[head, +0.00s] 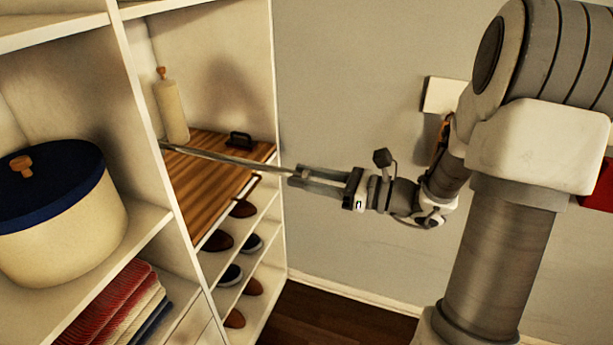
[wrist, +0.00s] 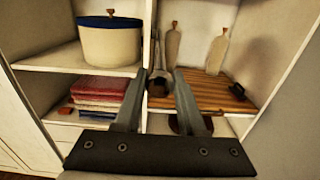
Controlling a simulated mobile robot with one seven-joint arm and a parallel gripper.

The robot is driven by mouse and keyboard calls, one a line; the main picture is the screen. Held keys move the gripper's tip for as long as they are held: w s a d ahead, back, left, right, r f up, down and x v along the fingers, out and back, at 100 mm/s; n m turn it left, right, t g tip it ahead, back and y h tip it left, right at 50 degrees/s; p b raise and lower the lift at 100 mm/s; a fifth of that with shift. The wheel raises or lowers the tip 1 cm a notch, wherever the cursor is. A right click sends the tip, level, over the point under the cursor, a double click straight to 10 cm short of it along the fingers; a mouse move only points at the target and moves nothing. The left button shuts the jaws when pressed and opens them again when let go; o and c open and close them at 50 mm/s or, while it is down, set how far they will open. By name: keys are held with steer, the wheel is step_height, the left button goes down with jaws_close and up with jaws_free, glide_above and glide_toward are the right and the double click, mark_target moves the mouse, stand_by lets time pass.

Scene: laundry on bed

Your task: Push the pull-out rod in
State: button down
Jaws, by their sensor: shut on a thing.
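The pull-out rod (head: 230,158) is a thin grey metal bar. In the head view it sticks out of the white wardrobe (head: 140,110), running from the upright divider to the right, above a brown wooden slatted shelf. My gripper (head: 296,173) is shut on the rod's outer end, outside the wardrobe. In the wrist view the rod (wrist: 157,58) runs away from between my fingertips (wrist: 160,78) toward the divider, strongly foreshortened. Its inner mounting is hard to make out.
A cream tub with a blue lid (head: 62,205) and folded cloths (head: 118,308) occupy the left compartments. Several shoes lie below. The wall (head: 350,95) is behind my arm.

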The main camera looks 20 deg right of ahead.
mark_target(266, 168)
steer(key=b+x, duration=0.3)
steer(key=x, duration=2.3)
steer(key=shift+a+b, duration=0.1)
steer(key=shift+b, duration=0.25)
steer(key=c, duration=0.5)
jaws_free()
steer(key=b+v, duration=0.2)
steer(key=v, duration=1.5)
steer(key=shift+s+d, duration=0.1)
steer(key=shift+d, duration=0.15)
